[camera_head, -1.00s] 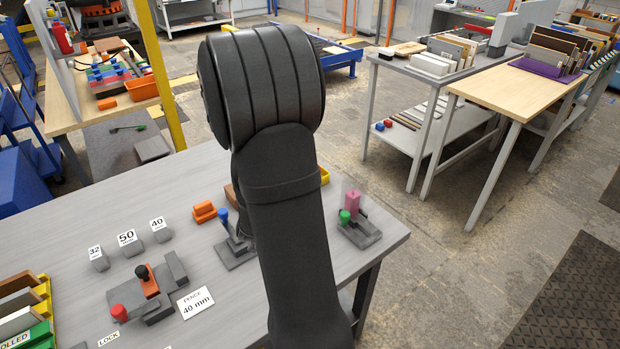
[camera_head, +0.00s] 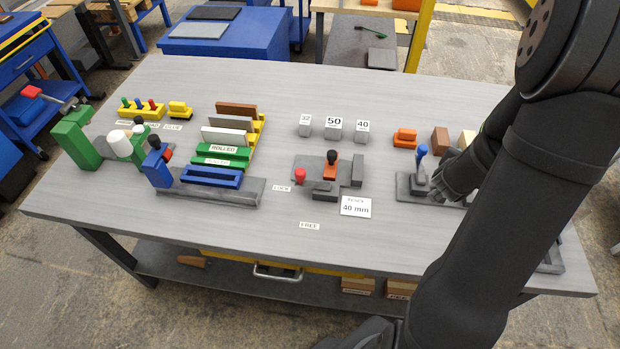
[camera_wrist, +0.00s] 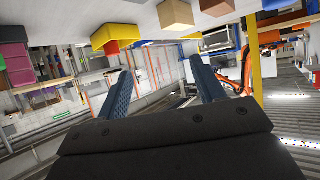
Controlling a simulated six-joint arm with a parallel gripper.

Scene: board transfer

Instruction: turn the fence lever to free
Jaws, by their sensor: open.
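The fence fixture (camera_head: 328,172) is a grey base with an orange block and a black knob on top. A red knob (camera_head: 300,175), apparently the fence lever's, stands at its left front, close to the LOCK label (camera_head: 282,189). The FREE label (camera_head: 310,226) lies nearer the table's front edge. My gripper shows in the wrist view (camera_wrist: 164,88) with its two blue fingers apart and nothing between them. In the head view it is well right of the lever, partly hidden by my arm, close to the blue-knobbed fixture (camera_head: 421,168); contact cannot be told.
A "40 mm" fence card (camera_head: 356,207) lies right of the lever. Gauge blocks marked 32, 50 (camera_head: 333,130) and 40 stand behind. Orange (camera_head: 404,138) and brown blocks stand back right. A board rack (camera_head: 228,140) and green fixture (camera_head: 85,140) are left. The front table strip is clear.

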